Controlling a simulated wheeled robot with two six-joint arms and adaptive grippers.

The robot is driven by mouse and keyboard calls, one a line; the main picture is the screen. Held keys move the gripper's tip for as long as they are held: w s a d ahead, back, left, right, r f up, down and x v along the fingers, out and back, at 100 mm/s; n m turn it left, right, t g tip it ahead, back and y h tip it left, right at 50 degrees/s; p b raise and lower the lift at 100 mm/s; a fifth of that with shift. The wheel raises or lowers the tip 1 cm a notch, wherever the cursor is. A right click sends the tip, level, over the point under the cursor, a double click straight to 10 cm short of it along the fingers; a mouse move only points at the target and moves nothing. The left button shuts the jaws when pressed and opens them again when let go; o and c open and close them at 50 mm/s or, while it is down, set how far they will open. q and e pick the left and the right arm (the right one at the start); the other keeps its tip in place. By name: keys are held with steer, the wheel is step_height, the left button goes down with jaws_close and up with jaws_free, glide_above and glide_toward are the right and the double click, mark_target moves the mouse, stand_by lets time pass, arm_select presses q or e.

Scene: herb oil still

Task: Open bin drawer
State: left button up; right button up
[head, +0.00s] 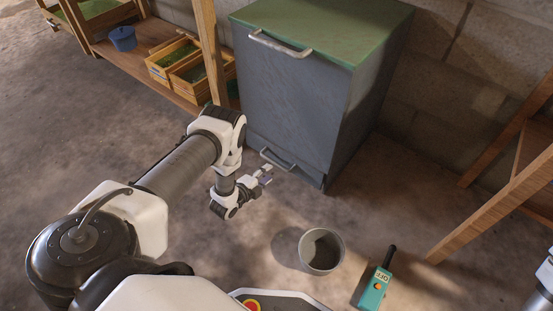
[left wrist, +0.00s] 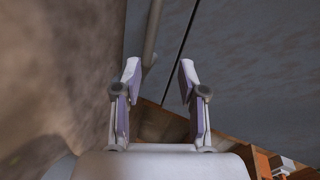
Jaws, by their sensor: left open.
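The bin is a grey cabinet (head: 295,95) with a green top, standing against the block wall. Its low drawer (head: 312,179) is at floor level and looks shut, with a grey bar handle (head: 276,160) on its front. My left gripper (head: 268,174) is open, low down just in front of this handle. In the left wrist view the two fingers (left wrist: 160,76) are apart with nothing gripped. The handle bar (left wrist: 152,35) shows beyond the fingertips, nearer the left-hand finger. I cannot tell whether they touch. A dark seam runs beside the bar. My right gripper is not visible.
A larger handle (head: 279,44) is near the bin's top. A grey bucket (head: 322,250) and a teal device (head: 375,289) are on the floor to the right. A wooden shelf (head: 135,70) with crates (head: 173,57) stands left; wooden legs (head: 490,212) stand right.

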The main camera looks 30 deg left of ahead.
mark_target(276, 163)
arm_select(q)
steer(key=w+f+b, duration=0.1)
steer(key=w+b, duration=0.1)
steer(key=w, duration=0.1)
steer(key=w+a+f+m+t+b, duration=0.1)
steer(key=w+f+b, duration=0.1)
steer(key=w, duration=0.1)
steer(key=w+f+m+b, duration=0.1)
steer(key=w+b, duration=0.1)
steer(key=shift+w+a+f, duration=0.25)
steer(key=shift+w+a, duration=0.05)
steer(key=shift+w, duration=0.1)
steer(key=shift+r, duration=0.1)
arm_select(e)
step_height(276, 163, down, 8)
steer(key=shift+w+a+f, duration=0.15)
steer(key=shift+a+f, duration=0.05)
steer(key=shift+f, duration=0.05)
arm_select(q)
jaws_close()
